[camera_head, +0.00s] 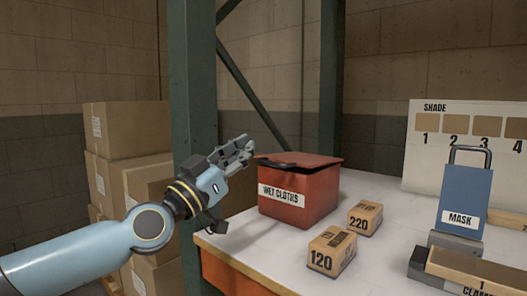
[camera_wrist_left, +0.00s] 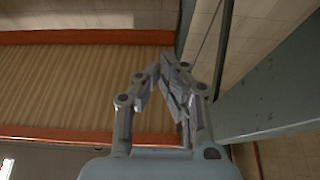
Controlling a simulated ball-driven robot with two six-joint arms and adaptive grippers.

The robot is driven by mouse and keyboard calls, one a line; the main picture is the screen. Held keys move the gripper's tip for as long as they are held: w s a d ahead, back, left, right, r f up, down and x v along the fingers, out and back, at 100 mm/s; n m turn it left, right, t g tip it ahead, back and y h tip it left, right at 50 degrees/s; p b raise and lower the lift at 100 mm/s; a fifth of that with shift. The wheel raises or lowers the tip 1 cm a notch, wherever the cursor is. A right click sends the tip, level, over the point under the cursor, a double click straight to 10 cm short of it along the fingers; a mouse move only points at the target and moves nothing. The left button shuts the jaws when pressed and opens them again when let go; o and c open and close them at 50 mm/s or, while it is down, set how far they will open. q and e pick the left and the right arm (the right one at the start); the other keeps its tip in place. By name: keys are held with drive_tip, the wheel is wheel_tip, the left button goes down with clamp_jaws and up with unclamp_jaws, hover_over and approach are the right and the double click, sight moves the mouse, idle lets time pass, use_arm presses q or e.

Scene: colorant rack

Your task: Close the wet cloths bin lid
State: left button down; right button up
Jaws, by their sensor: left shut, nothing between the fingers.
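The red wet cloths bin (camera_head: 316,207) stands on the white table top, with a white "WET CLOTHS" label on its front. Its red lid (camera_head: 312,159) lies over the top at a low angle. A dark strip shows at the lid's front left edge, and I cannot tell whether the lid is fully down. My left gripper (camera_head: 246,146) is shut and empty, just left of the bin at about lid height. It looks apart from the lid. In the left wrist view its fingers (camera_wrist_left: 168,72) come together, and the bin is not seen there. My right gripper is out of view.
Boxes marked 120 (camera_head: 331,252) and 220 (camera_head: 364,218) stand right of the bin on the table (camera_head: 258,246). A blue mask holder (camera_head: 465,198) and a shade board (camera_head: 421,165) are farther right. A green post (camera_head: 194,70) rises behind my left arm, near cardboard boxes (camera_head: 120,125).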

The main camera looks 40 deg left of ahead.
use_arm(q)
drive_tip(key=x, duration=0.6)
drive_tip(key=shift+w+d+f+b, duration=0.1)
drive_tip(key=shift+f+b, duration=1.8)
drive_tip(key=shift+f, duration=0.1)
drive_tip(key=f+b, duration=0.2)
drive_tip(key=f, duration=0.1)
drive_tip(key=shift+s, duration=0.25)
drive_tip(key=shift+r, duration=0.1)
